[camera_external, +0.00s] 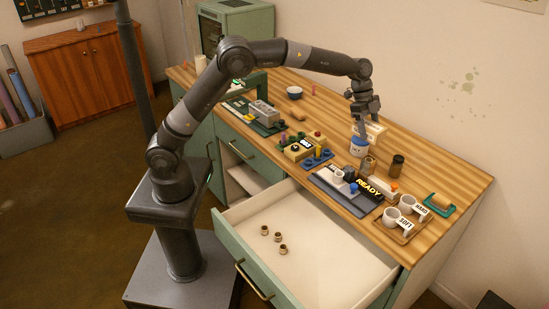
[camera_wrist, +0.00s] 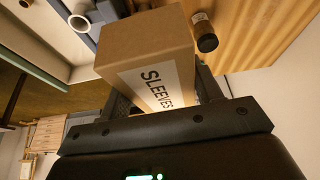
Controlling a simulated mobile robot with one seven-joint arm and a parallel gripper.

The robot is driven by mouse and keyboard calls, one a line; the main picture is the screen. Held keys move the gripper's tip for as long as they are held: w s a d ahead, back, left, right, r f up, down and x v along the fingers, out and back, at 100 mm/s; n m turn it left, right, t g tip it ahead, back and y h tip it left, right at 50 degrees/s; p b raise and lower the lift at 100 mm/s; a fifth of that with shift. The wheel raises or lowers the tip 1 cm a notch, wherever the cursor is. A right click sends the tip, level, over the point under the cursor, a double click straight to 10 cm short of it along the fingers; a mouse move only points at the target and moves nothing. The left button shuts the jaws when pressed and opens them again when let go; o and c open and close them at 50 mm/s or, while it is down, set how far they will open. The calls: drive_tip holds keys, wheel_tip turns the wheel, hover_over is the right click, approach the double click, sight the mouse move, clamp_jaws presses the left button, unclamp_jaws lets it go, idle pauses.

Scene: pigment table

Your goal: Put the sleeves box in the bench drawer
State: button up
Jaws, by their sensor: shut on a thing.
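The sleeves box (camera_wrist: 145,55) is a brown cardboard carton with a white label reading SLEEVES. In the wrist view it sits between the two fingers of my gripper (camera_wrist: 165,95), which is shut on it. In the external view my gripper (camera_external: 364,112) points down over the back of the bench, with the pale box (camera_external: 376,131) under it, partly hidden by a blue-and-white jar. I cannot tell whether the box touches the bench top. The bench drawer (camera_external: 325,245) is pulled open at the front and holds three small brownish rings (camera_external: 278,237) on its left.
The wooden bench top (camera_external: 455,180) is crowded. The blue-and-white jar (camera_external: 358,147) and a dark bottle (camera_external: 396,165) stand near the box. The drawer's middle and right are clear.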

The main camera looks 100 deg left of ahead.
drive_tip(key=s+d, duration=0.1)
drive_tip(key=d, duration=1.2)
hover_over(319, 284)
drive_tip(key=s, duration=0.1)
drive_tip(key=f, duration=2.3)
drive_tip(key=a+f, duration=0.1)
drive_tip(key=f, duration=1)
drive_tip(key=shift+f, duration=0.3)
drive_tip(key=shift+f, duration=0.1)
drive_tip(key=o, duration=1.1)
drive_tip(key=shift+c, duration=0.2)
